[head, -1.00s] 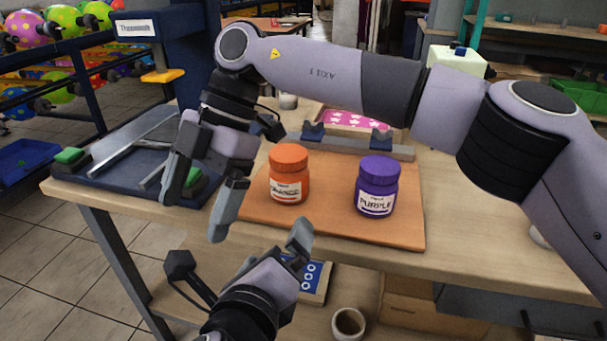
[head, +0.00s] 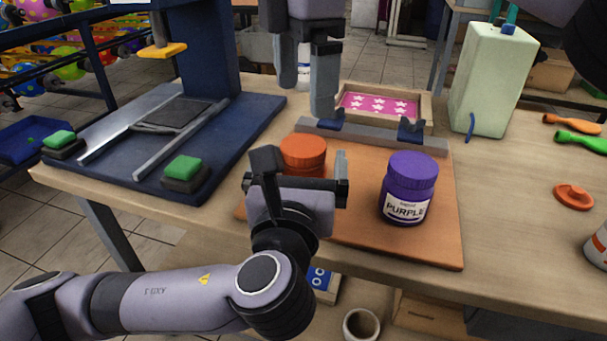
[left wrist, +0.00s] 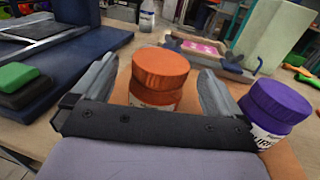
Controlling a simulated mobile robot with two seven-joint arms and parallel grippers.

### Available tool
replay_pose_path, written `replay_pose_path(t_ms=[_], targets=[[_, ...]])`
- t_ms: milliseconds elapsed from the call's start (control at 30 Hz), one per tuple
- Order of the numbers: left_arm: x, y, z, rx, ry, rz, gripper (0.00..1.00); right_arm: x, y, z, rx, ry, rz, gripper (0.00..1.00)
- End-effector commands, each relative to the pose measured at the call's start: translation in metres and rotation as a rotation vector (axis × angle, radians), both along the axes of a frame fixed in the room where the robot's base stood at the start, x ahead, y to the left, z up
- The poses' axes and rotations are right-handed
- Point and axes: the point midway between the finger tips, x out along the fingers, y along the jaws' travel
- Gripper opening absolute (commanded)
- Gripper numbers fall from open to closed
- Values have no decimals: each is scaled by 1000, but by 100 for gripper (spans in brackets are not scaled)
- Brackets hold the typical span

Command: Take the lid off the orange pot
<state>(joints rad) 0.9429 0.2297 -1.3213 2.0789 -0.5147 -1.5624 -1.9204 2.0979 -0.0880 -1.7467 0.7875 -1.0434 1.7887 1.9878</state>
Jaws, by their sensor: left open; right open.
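The orange pot (head: 302,172) stands upright on an orange-brown board, its ridged orange lid (head: 303,150) on top. My left gripper (head: 303,165) is open in front of the pot and hides much of its body. In the left wrist view the orange pot (left wrist: 155,95) and its lid (left wrist: 160,66) stand between the two open fingers (left wrist: 157,88), with gaps at both sides. My right gripper (head: 305,95) is open, pointing down above and behind the orange pot, near the grey rack.
A purple pot (head: 408,188) with its lid on stands right of the orange pot; it also shows in the left wrist view (left wrist: 272,112). A grey rack (head: 370,137) and a framed pink star panel (head: 378,104) lie behind. A blue press base (head: 235,130) is left. An orange cap (head: 573,196) lies right.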

Motion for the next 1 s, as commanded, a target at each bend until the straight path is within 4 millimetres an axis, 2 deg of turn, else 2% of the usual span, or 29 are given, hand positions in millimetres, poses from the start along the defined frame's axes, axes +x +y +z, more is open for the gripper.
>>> replay_pose_path(t_ms=[133, 433, 700, 833, 867, 1000], targets=[[11, -1, 0, -2, -1, 0, 100, 0, 0, 0, 1, 0, 1, 90], [13, -2, 0, -3, 0, -2, 100, 0, 0, 0, 2, 1, 1, 90], [12, -2, 0, -3, 0, -2, 14, 0, 0, 0, 2, 1, 1, 90], [12, -2, 0, -3, 0, -2, 13, 0, 0, 0, 2, 1, 1, 90], [12, -2, 0, -3, 0, -2, 0, 0, 0, 0, 2, 1, 1, 90], [12, -2, 0, -3, 0, -2, 0, 0, 0, 0, 2, 1, 24, 90]])
